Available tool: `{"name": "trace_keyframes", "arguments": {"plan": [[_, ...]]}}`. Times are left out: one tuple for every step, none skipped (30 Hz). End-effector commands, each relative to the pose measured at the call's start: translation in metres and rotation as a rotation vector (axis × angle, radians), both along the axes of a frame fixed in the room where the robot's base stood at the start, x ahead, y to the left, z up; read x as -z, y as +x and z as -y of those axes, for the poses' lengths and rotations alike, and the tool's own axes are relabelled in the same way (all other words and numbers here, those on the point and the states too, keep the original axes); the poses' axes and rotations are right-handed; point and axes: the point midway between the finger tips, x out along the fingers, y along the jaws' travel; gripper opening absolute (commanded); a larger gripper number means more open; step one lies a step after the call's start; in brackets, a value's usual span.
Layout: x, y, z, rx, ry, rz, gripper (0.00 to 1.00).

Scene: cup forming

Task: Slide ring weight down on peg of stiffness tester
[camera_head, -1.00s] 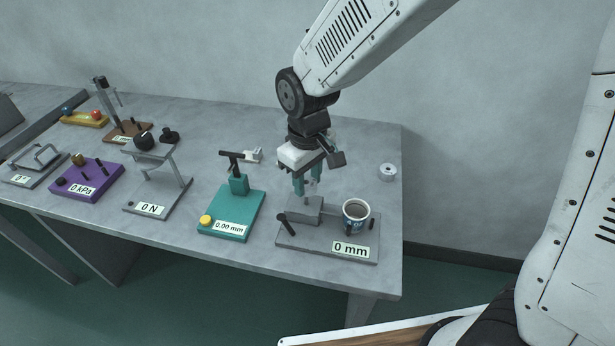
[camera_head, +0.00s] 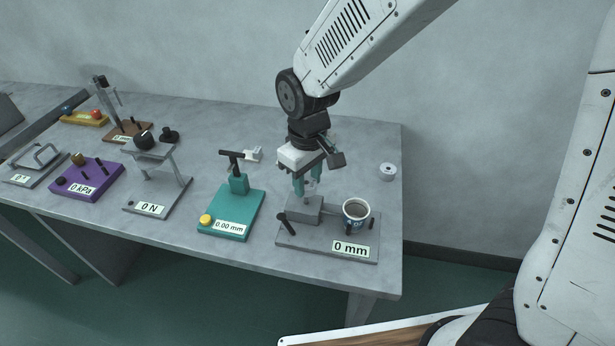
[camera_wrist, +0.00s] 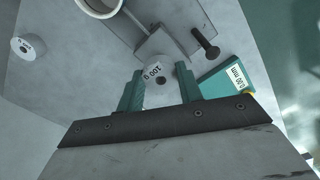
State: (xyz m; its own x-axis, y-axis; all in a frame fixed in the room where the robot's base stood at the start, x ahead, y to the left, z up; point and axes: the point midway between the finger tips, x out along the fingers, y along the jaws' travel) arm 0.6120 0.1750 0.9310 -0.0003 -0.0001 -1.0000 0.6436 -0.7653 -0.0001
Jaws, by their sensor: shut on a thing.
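The stiffness tester (camera_head: 300,238) is a grey plate with a "0 mm" display, a grey block (camera_head: 296,210) and a printed cup (camera_head: 356,214) on it. My gripper (camera_head: 307,191) is above the block, left of the cup, pointing down. In the wrist view its two teal fingers (camera_wrist: 158,88) are shut on a pale ring weight (camera_wrist: 155,74) marked "100 g". The block (camera_wrist: 150,45) and part of the cup (camera_wrist: 98,5) show beyond it. The peg is mostly hidden by the weight and fingers; I cannot tell whether the ring is around it.
A second ring weight (camera_head: 388,172) lies on the table's right side. A teal 0.00 mm device (camera_head: 232,213) stands left of the tester. A grey 0 N stand (camera_head: 160,196) and a purple 0 kPa device (camera_head: 88,180) are farther left. The back right table is mostly clear.

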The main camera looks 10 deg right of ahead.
Motion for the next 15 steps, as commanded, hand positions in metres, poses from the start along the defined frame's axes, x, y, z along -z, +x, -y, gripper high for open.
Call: {"name": "trace_keyframes", "arguments": {"plan": [[0.0009, 0.0000, 0.0000, 0.000, 0.000, 0.000, 0.12], [0.0014, -0.0001, 0.0001, 0.000, -0.001, -0.001, 0.12], [0.0020, -0.0001, 0.0001, 0.000, -0.001, -0.001, 0.12], [0.0024, 0.0000, 0.0000, 0.000, -0.001, -0.001, 0.12], [0.0029, 0.0000, 0.0000, 0.000, -0.001, -0.001, 0.12], [0.0035, 0.0000, 0.0000, 0.000, -0.001, -0.001, 0.12], [0.0039, 0.0000, 0.0000, 0.000, 0.000, 0.000, 0.12], [0.0044, 0.0001, -0.0001, 0.000, 0.000, 0.000, 0.12], [0.0050, 0.0001, -0.0001, 0.000, 0.000, 0.000, 0.12], [0.0054, 0.0001, -0.0001, 0.000, 0.000, 0.000, 0.12], [0.0058, 0.0002, -0.0001, 0.000, 0.000, 0.000, 0.12], [0.0064, 0.0002, -0.0001, 0.000, 0.000, 0.000, 0.12], [0.0068, 0.0003, -0.0001, 0.000, 0.001, 0.001, 0.12], [0.0073, 0.0003, -0.0001, 0.000, 0.001, 0.001, 0.12], [0.0078, 0.0003, -0.0001, 0.000, 0.001, 0.001, 0.12]]}}
